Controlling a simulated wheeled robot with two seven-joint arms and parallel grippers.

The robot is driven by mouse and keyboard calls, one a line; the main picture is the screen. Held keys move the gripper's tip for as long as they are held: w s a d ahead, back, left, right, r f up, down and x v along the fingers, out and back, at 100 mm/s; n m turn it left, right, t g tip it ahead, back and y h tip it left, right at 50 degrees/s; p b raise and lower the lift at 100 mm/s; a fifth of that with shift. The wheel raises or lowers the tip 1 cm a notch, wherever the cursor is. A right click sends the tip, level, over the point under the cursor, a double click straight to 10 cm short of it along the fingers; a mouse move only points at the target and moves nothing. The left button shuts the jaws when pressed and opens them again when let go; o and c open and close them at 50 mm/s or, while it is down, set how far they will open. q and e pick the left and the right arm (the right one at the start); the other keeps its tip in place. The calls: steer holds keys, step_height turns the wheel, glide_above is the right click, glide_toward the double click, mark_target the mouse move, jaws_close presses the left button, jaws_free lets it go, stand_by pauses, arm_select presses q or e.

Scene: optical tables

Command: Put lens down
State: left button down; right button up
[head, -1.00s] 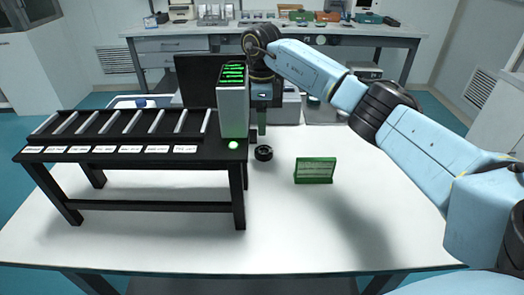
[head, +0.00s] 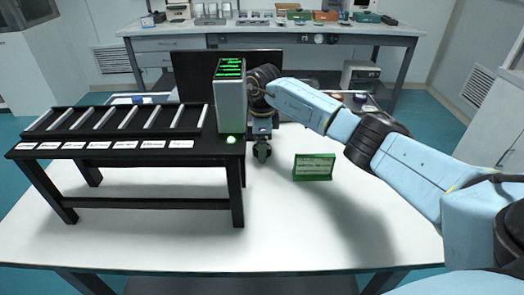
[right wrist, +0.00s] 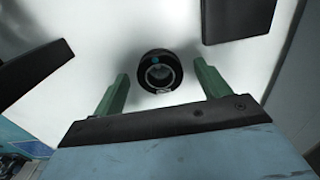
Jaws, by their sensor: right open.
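The lens (right wrist: 160,72) is a small black ring with a glass centre and a blue dot on its rim. In the right wrist view it rests on the white table, just ahead of and between my green fingertips, with a gap on both sides. My right gripper (right wrist: 159,84) is open and empty. In the head view my right gripper (head: 262,141) is low over the table, right of the black rack, and partly covers the lens (head: 262,153). My left gripper is not in view.
A black rack (head: 130,203) with slots and white labels stands on the left of the white table (head: 330,235). A grey box with green display lines (head: 230,100) stands at its right end. A green sign (head: 314,168) is to the right.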

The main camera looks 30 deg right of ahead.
steer(key=c, duration=1.2)
steer(key=shift+r, duration=0.15)
